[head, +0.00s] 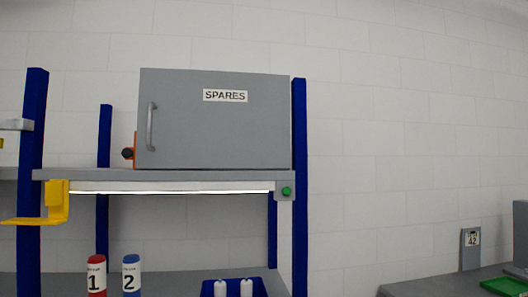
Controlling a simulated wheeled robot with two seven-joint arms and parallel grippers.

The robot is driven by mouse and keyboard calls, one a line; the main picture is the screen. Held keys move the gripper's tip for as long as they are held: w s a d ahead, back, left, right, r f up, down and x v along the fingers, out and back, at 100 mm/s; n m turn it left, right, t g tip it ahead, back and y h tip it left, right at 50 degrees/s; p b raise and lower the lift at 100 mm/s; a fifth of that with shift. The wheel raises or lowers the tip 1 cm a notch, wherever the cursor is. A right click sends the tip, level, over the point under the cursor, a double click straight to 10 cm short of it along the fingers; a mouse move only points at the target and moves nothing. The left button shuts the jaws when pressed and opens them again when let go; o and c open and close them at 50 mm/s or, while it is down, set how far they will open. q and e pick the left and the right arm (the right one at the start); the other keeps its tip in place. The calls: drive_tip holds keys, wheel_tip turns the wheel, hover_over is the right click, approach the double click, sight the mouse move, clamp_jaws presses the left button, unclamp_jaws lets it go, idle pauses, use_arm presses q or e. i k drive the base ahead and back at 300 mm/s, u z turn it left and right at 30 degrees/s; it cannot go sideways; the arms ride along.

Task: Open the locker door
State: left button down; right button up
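A grey locker (215,145) labelled SPARES stands on the upper shelf of a rack with blue posts. Its front door looks shut. A vertical grey bar handle (151,126) is on the door's left side. Neither of my grippers shows in the head view, so nothing of mine is seen touching the handle or the door.
The grey shelf (150,175) has a lit strip under its edge and a green button (286,191). A yellow bracket (50,205) juts out at left. Below stand a red bottle (96,279), a blue bottle (131,279) and a blue bin (260,289).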

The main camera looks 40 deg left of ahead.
sight(187, 119)
drive_tip(key=u, duration=1.65)
drive_tip(key=k, duration=0.5)
drive_tip(key=z, duration=2.1)
drive_tip(key=i, duration=1.1)
drive_tip(key=u, duration=2.1)
